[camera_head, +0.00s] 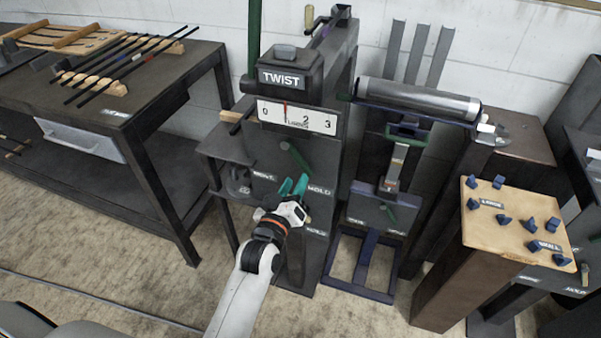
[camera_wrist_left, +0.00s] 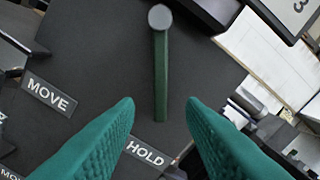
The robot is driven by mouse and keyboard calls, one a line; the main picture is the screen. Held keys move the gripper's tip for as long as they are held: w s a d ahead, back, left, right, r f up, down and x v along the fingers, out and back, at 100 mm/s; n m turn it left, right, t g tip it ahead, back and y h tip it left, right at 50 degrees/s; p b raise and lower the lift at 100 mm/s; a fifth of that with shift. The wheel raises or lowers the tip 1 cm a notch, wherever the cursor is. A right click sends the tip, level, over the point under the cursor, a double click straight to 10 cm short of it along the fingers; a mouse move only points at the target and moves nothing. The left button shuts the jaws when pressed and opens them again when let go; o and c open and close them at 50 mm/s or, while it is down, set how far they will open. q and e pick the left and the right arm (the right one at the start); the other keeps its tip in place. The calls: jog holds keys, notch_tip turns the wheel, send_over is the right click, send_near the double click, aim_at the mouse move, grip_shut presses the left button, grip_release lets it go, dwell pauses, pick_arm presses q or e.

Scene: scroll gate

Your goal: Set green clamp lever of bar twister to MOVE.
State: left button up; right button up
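The bar twister (camera_head: 288,75) stands in the middle of the head view, with a TWIST sign and a 0 to 3 scale. Its dark green clamp lever (camera_wrist_left: 160,75) hangs from a round grey pivot on the dark front plate in the left wrist view. The lever's free end points toward the HOLD label (camera_wrist_left: 144,150), away from the MOVE label (camera_wrist_left: 49,93). My left gripper (camera_head: 293,184) is open in front of the plate. Its teal fingers (camera_wrist_left: 160,108) lie on either side of the lever's free end, with gaps showing. My right gripper is not in view.
A workbench (camera_head: 150,100) with several dark bars stands at left. A second machine with a grey roller (camera_head: 418,99) is close at right. A wooden-topped stand (camera_head: 515,240) with blue pieces is further right. Floor (camera_head: 120,260) is open at front left.

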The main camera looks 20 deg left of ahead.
aim_at(303, 168)
pick_arm(q)
jog(key=shift+w, duration=2.2)
jog(key=shift+c, duration=0.4)
jog(key=shift+d, duration=0.1)
grip_shut()
